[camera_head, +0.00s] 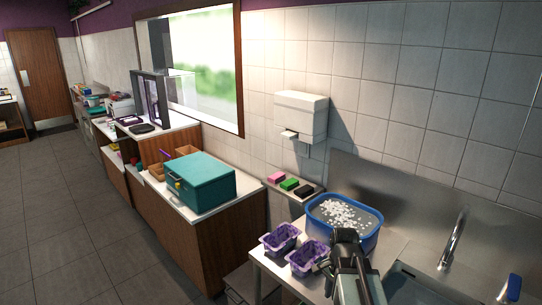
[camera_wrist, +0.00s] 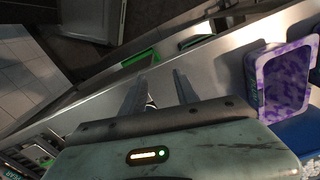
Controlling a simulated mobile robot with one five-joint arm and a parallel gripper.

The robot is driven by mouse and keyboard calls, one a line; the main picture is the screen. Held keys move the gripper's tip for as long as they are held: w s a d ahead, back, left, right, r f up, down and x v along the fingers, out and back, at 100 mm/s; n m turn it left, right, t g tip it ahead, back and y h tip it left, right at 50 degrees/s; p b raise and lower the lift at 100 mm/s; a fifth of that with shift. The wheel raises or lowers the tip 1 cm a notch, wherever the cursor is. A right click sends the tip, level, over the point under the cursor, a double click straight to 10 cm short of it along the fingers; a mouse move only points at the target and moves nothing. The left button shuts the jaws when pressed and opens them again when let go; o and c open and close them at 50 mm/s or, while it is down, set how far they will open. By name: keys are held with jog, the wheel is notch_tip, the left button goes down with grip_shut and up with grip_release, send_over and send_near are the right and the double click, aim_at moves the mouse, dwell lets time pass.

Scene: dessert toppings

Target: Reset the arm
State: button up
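My gripper (camera_wrist: 159,76) shows in the wrist view with its two fingers apart and nothing between them. It is over or near the edge of the metal counter (camera_wrist: 215,65). In the head view my arm rises from the bottom, in front of a blue tub (camera_head: 343,248) holding many small white pieces (camera_head: 345,214). My fingertips cannot be made out there. Two purple containers (camera_head: 280,238) (camera_head: 308,256) stand left of the arm; a purple-patterned container (camera_wrist: 284,80) shows at the right of the wrist view.
A sink with a faucet (camera_head: 453,240) lies right of the arm. Pink, green and dark blocks (camera_head: 289,184) sit on a small shelf behind. A teal box (camera_head: 200,183) stands on the left counter. A white dispenser (camera_head: 300,115) hangs on the tiled wall. Open floor (camera_head: 60,220) lies at left.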

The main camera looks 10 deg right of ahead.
jog(key=s+a+n, duration=0.1)
jog(key=a+n, duration=0.8)
jog(key=n, duration=0.3)
jog(key=shift+a+f+n, duration=0.25)
jog(key=shift+a+n, duration=0.05)
